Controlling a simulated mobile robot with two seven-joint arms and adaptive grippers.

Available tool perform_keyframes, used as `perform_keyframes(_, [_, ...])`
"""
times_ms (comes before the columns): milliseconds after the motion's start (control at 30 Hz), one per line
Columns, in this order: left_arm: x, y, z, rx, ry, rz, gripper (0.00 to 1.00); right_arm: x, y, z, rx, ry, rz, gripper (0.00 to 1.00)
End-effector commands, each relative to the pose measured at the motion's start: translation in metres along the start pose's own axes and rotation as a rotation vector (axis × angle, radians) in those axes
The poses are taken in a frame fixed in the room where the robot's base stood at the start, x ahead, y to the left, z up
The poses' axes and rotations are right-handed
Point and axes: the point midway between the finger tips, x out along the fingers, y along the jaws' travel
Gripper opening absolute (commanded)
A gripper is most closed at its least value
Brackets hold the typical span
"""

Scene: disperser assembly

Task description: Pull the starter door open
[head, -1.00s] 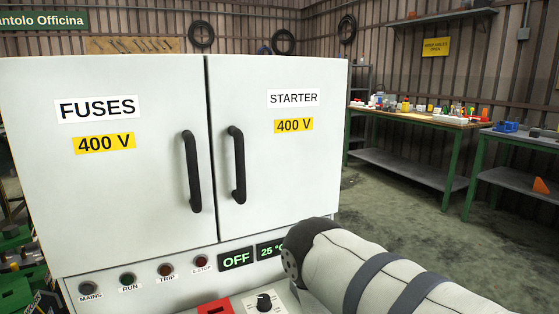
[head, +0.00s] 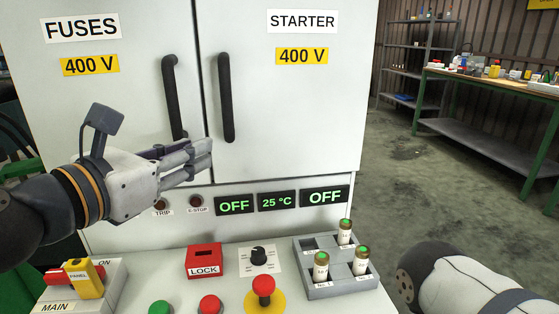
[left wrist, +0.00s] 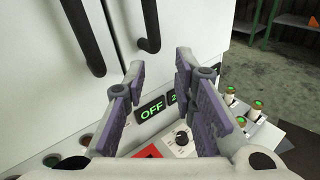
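The starter door (head: 295,110) is the right door of the white cabinet, labelled STARTER 400 V, and it is closed. Its black vertical handle (head: 226,97) is near the door's left edge. My left gripper (head: 208,152) comes in from the left, just below the two handles, and holds nothing. In the left wrist view my left gripper (left wrist: 158,72) has its fingers spread. The starter handle (left wrist: 148,25) shows beyond the fingertips, between them in the picture and not touched. My right arm shows at the lower right of the head view; its gripper is out of frame.
The closed fuses door (head: 110,120) has its own handle (head: 173,97) close to the left. Below is a control panel with a red LOCK block (head: 204,261), a knob (head: 258,257), a red mushroom button (head: 263,288) and a grey fuse tray (head: 332,290). Open floor lies right.

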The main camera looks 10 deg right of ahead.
Motion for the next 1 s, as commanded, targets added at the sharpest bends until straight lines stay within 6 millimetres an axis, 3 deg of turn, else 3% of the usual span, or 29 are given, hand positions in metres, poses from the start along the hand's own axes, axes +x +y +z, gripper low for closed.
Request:
perform_keyframes(33, [-0.003, 0.01, 0.02, -0.058, -0.05, 0.018, 0.25, 0.004, 0.0, 0.001, -0.001, -0.007, 0.0, 0.0])
perform_keyframes(100, [-0.006, 0.016, 0.04, -0.107, -0.094, 0.027, 0.25, 0.004, 0.0, 0.001, -0.001, -0.009, 0.0, 0.0])
perform_keyframes(167, [-0.004, 0.017, 0.047, -0.123, -0.107, 0.028, 0.25, 0.004, 0.0, 0.001, -0.002, -0.009, 0.0, 0.0])
perform_keyframes(600, [0.094, 0.019, 0.057, -0.12, -0.105, 0.027, 0.25, 0.004, 0.0, 0.001, -0.002, -0.009, 0.0, 0.0])
perform_keyframes(800, [0.112, 0.02, 0.059, -0.121, -0.105, 0.027, 0.25, 0.004, 0.0, 0.001, -0.002, -0.009, 0.0, 0.0])
perform_keyframes(1000, [0.113, 0.02, 0.058, -0.121, -0.104, 0.027, 0.25, 0.004, 0.0, 0.001, -0.002, -0.009, 0.0, 0.0])
